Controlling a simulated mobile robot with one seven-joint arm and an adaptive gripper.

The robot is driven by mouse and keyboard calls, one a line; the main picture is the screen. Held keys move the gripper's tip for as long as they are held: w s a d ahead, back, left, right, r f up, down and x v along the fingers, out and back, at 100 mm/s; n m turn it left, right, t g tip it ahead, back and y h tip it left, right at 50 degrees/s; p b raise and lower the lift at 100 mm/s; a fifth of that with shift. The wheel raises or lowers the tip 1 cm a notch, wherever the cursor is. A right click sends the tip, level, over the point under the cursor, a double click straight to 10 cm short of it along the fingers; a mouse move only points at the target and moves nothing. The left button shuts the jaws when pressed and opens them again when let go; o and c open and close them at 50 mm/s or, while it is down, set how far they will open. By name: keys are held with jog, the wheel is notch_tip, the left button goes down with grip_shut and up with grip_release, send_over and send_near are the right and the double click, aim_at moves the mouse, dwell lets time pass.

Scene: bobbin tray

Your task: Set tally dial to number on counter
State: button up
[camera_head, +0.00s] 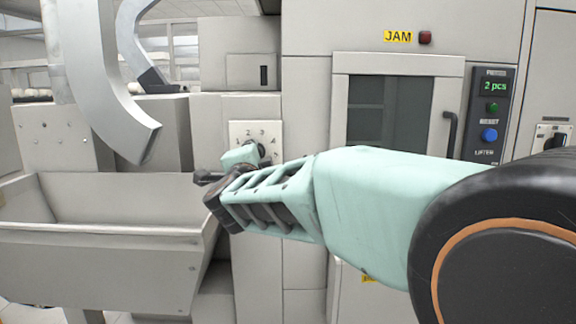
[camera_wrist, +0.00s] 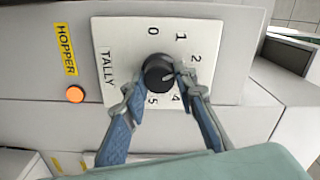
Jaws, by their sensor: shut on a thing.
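The tally dial is a dark round knob (camera_wrist: 158,73) on a pale plate marked TALLY, with numbers around it. My gripper (camera_wrist: 157,82) has its two fingers on either side of the knob and is shut on it. The numbers 0, 1, 2, 4 and 5 show; the spot between 2 and 4 is hidden by a finger. A light mark on the knob seems to face that finger, but I cannot read its setting surely. In the head view the dial plate (camera_head: 241,131) is partly behind my gripper (camera_head: 245,160). The counter (camera_head: 494,87) reads "2 pcs" in green.
An orange lamp (camera_wrist: 75,94) and a yellow HOPPER label (camera_wrist: 65,49) sit beside the dial. A grey metal bin (camera_head: 100,228) stands at left under a curved chute (camera_head: 110,90). A windowed door (camera_head: 392,110), a JAM lamp (camera_head: 425,37) and a blue button (camera_head: 489,135) are at right.

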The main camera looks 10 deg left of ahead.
jog(key=shift+f+m+b, duration=0.1)
jog(key=shift+m+b, duration=0.3)
jog(key=shift+m, duration=0.2)
jog(key=o, duration=1.2)
jog(key=shift+c, duration=0.2)
jog(key=shift+s, duration=0.15)
jog(key=v, duration=0.7)
jog(key=shift+s, duration=0.2)
jog(key=shift+r, duration=0.2)
